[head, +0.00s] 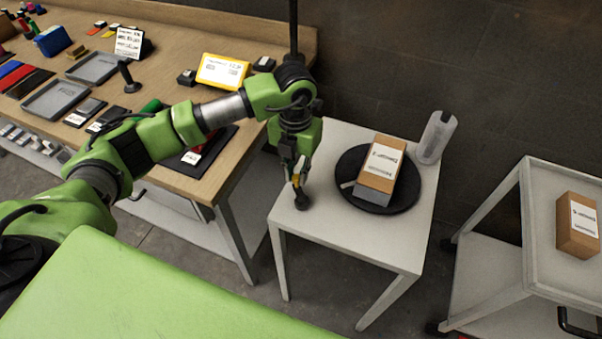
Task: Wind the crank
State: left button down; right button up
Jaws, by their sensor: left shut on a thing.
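A small white table (335,234) carries a round black turntable (349,163). A brown carton (380,163) with a white label sits on it over a grey block. A short pale bar shows at the disc's left edge. My left gripper (299,184) points down at the table's left edge, left of the disc. It is shut on the dark crank handle (302,202), whose rounded end shows just below the fingers. The rest of the crank is hidden or too small to make out. My right gripper is not in view.
A grey upright holder (436,137) stands behind the disc on the white table. A wooden bench (235,160) with trays and tools is at left. A cart (540,215) with another carton (577,224) is at right. A green surface fills the lower left.

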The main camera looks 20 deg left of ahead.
pick_arm(q)
jog(key=n, duration=0.2)
jog(key=s+a+n, duration=0.1)
jog(key=n, duration=0.1)
jog(key=shift+s+n+b, duration=0.15)
jog(key=shift+n+b, duration=0.15)
jog(key=n, duration=0.1)
jog(key=s+n, duration=0.1)
jog(key=n, duration=0.2)
jog(key=shift+s+a+n, duration=0.25)
jog(key=shift+n, duration=0.05)
jog(key=n, duration=0.1)
jog(key=s+n, duration=0.1)
jog(key=n, duration=0.1)
jog(key=shift+s+d+n, duration=0.1)
jog(key=shift+s+n, duration=0.05)
jog(key=shift+n, duration=0.15)
jog(key=shift+s+d+n+p, duration=0.2)
jog(key=shift+s+n, duration=0.15)
jog(key=shift+n, duration=0.7)
jog(key=shift+s+d+n+p, duration=0.15)
jog(key=shift+s+n, duration=0.15)
jog(key=shift+n, duration=0.75)
jog(key=c, duration=1.9)
grip_release()
